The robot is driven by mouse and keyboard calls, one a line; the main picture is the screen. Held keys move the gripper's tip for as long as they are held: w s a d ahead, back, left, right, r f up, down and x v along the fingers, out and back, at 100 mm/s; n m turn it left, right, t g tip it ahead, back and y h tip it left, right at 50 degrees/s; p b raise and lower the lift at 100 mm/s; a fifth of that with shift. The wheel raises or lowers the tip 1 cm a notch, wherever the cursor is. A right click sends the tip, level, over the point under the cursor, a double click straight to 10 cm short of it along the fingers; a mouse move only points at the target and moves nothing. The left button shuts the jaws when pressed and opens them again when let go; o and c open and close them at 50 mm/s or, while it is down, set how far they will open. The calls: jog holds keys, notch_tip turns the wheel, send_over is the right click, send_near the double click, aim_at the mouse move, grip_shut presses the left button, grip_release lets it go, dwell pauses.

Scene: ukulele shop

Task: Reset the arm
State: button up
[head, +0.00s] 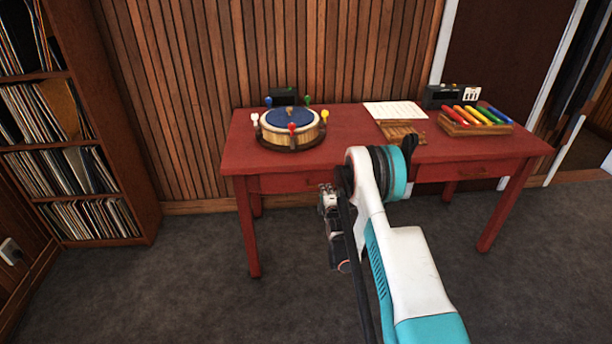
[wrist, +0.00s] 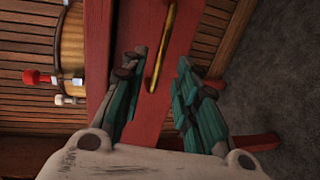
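My arm reaches forward in the head view, its white and teal links in front of the red table (head: 345,150). My gripper shows in the wrist view (wrist: 160,62), with its two dark teal fingers spread apart and nothing held between them. Beyond the gap is the red front of the table (wrist: 172,50) with a brass drawer handle (wrist: 161,48). I cannot tell whether the fingers touch the table. In the head view the fingers are hard to make out beside the arm.
A round drum (head: 290,127) with coloured pegs stands on the table's left; it also shows in the wrist view (wrist: 72,45). A paper sheet (head: 394,110), a wooden rack (head: 402,133), colored bars (head: 475,115) and a dark device (head: 440,97) are further right. A record shelf (head: 75,130) stands left. Carpet (head: 190,270) is clear.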

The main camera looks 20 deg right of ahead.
jog(key=a+r+m+g+y, duration=0.1)
jog(key=a+r+m, duration=0.15)
jog(key=r, duration=0.65)
jog(key=a+r+m+g, duration=0.1)
jog(key=a+r, duration=0.3)
jog(key=r, duration=0.4)
jog(key=s+a+r+m+g+y, duration=0.1)
jog(key=s+a+r+m, duration=0.15)
jog(key=s+r, duration=0.35)
jog(key=s+a+r+m+g+y, duration=0.1)
jog(key=s+a+r, duration=0.3)
jog(key=r, duration=0.3)
jog(key=s+a+r+m, duration=0.2)
jog(key=s+a+r, duration=0.25)
jog(key=s, duration=0.55)
jog(key=s+a+m+g, duration=0.2)
jog(key=s+a+m, duration=0.1)
jog(key=s, duration=1.1)
jog(key=s+a+f+m+g+y, duration=0.1)
jog(key=s+a+m, duration=0.1)
jog(key=s, duration=1.2)
jog(key=shift+a+f+m+g, duration=0.3)
jog(key=shift+a+m+g, duration=0.1)
jog(key=shift+a, duration=0.3)
